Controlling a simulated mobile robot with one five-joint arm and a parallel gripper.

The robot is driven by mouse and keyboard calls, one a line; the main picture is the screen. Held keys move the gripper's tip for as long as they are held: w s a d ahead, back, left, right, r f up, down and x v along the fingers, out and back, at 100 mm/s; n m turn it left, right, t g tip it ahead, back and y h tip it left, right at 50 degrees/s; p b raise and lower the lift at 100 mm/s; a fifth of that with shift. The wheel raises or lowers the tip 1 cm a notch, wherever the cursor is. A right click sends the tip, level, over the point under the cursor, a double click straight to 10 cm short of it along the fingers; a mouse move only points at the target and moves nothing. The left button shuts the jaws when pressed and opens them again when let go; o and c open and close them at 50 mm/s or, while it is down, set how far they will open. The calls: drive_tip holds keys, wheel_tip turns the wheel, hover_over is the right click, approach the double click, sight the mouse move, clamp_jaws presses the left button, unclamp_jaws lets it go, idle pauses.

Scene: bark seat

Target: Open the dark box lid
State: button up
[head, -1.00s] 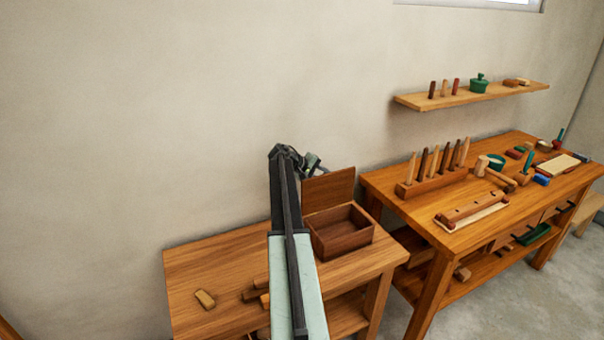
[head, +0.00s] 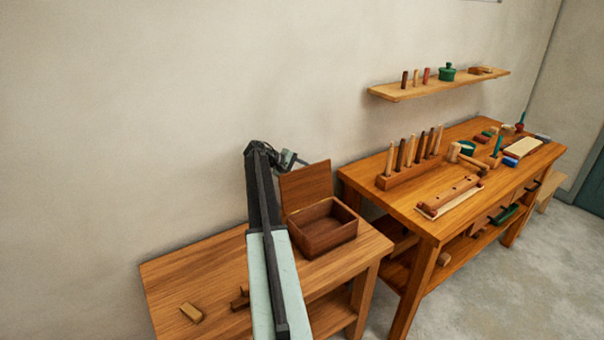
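The dark wooden box (head: 326,239) stands on the right part of the low table at lower left. Its lid (head: 306,186) stands upright along the back edge, so the box is open, and its inside looks empty. My gripper (head: 290,159) is at the end of my raised arm, just behind and above the lid's upper left corner. It is small and partly hidden by the arm and lid. I cannot tell whether its fingers are open or whether it touches the lid.
The low table (head: 185,270) holds a light wood block (head: 191,313) and other wood pieces beside my arm. A taller workbench (head: 400,212) at right carries a peg rack (head: 408,174) and several tools. A wall shelf (head: 440,86) hangs above it. Bare floor lies at lower right.

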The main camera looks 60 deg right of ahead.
drive_tip(key=shift+w+a+r, duration=0.1)
drive_tip(key=shift+w+a, duration=0.1)
drive_tip(key=shift+w, duration=0.05)
drive_tip(key=p+v, duration=0.4)
drive_tip(key=v, duration=0.3)
drive_tip(key=shift+w+a+r+p, duration=0.15)
drive_tip(key=shift+w+a+p, duration=0.1)
drive_tip(key=shift+a+p, duration=0.05)
